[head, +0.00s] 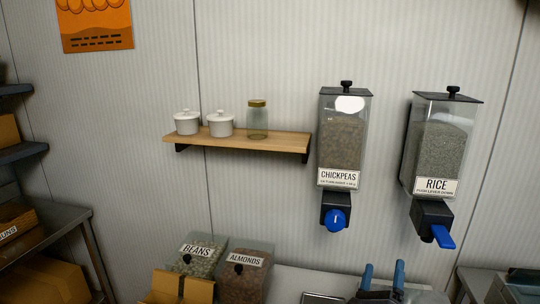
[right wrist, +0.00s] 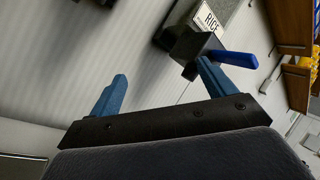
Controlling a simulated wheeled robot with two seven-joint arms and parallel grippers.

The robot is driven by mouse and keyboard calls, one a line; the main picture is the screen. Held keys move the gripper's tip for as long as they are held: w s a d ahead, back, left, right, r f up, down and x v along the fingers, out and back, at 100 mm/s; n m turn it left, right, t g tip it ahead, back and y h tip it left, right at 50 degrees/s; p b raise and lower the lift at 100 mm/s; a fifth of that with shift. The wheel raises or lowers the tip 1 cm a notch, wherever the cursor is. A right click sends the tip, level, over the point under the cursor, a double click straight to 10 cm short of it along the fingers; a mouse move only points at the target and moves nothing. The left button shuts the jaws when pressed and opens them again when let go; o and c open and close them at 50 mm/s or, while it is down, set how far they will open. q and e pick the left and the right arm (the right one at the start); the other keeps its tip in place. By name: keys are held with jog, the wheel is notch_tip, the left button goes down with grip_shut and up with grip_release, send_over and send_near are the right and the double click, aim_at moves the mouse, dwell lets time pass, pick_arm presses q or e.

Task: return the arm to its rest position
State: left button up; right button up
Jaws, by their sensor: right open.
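My right gripper (head: 383,277) shows at the bottom edge of the head view, with its two blue fingers apart and nothing between them. It is below the chickpeas dispenser and the rice dispenser. In the right wrist view the gripper (right wrist: 162,84) is open and empty, with its fingers spread wide. The rice dispenser's blue lever (right wrist: 234,59) appears close to one fingertip there; I cannot tell whether they touch. In the head view a clear gap shows between the gripper and that lever (head: 443,236). My left gripper is not in view.
The chickpeas dispenser (head: 343,135) with a blue knob and the rice dispenser (head: 438,140) hang on the wall. A wooden shelf (head: 270,142) holds two white pots and a jar. Bins of beans (head: 196,256) and almonds (head: 245,272) stand below. Racks stand at left.

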jog(key=s+a+f+n+y, duration=0.2)
jog(key=a+n+y, duration=0.3)
jog(key=n+y, duration=0.3)
jog(key=s+a+f+n+y, duration=0.1)
jog(key=s+a+n+y, duration=0.1)
jog(key=a+n+y, duration=0.55)
jog(key=s+a+f+n+g+y, duration=0.25)
jog(key=s+f+n+g, duration=0.4)
jog(key=f+n, duration=0.45)
jog(key=s+d+f+n+g+h, duration=0.35)
jog(key=s+f+g, duration=0.3)
jog(key=s, duration=0.35)
jog(key=s+d+f+n+g+h, duration=0.3)
jog(key=s+d+f+g+h, duration=0.15)
jog(key=s+f, duration=0.35)
jog(key=s+a+f+g, duration=0.1)
jog(key=s+f, duration=0.2)
jog(key=f, duration=1.7)
jog(key=s+a+f+g, duration=0.1)
jog(key=s+a+f, duration=0.1)
jog(key=f, duration=1.8)
jog(key=shift+s+f+y, duration=0.4)
jog(key=shift+s, duration=0.2)
